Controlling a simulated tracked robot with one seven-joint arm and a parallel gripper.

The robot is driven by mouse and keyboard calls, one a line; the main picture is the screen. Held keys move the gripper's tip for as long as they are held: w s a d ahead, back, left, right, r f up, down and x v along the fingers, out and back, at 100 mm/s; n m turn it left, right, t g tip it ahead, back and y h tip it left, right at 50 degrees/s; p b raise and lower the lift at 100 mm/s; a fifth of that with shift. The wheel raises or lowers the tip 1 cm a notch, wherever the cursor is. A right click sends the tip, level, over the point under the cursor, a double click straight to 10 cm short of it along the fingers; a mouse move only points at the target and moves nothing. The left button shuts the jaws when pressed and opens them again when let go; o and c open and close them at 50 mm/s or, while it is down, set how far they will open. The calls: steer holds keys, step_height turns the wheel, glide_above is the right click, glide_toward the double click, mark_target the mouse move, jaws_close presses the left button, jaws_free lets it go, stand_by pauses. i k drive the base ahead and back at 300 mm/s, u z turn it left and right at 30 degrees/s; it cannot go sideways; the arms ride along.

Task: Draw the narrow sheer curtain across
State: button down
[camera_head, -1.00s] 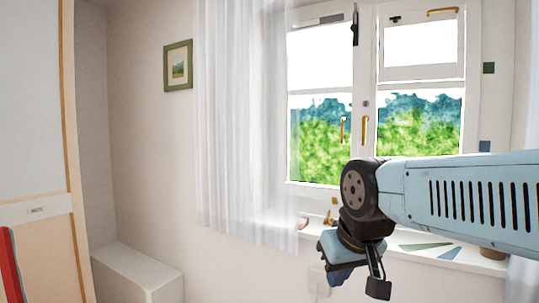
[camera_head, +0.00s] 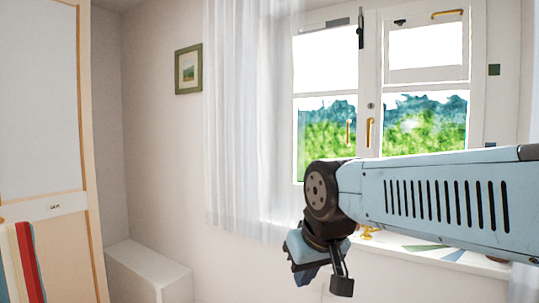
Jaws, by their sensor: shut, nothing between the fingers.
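A white sheer curtain (camera_head: 245,120) hangs in narrow folds at the left side of the window, its hem near sill height. Its right edge overlaps the left side of the window frame. My gripper (camera_head: 322,280) hangs at the end of my blue arm, below the window and to the lower right of the curtain's hem. It is shut and empty, and it looks apart from the curtain, though depth is hard to judge. My arm hides part of the sill and the lower window.
The window (camera_head: 385,100) has brass handles and a sill (camera_head: 450,256) with small items. A pale strip of cloth (camera_head: 525,283) shows at the lower right edge. A white box-like bench (camera_head: 150,272) stands lower left, beside a tall cabinet (camera_head: 45,120). A framed picture (camera_head: 188,69) hangs on the wall.

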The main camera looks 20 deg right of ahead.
mark_target(266, 235)
steer(key=u, duration=0.05)
steer(key=i, duration=1)
steer(key=z, duration=0.05)
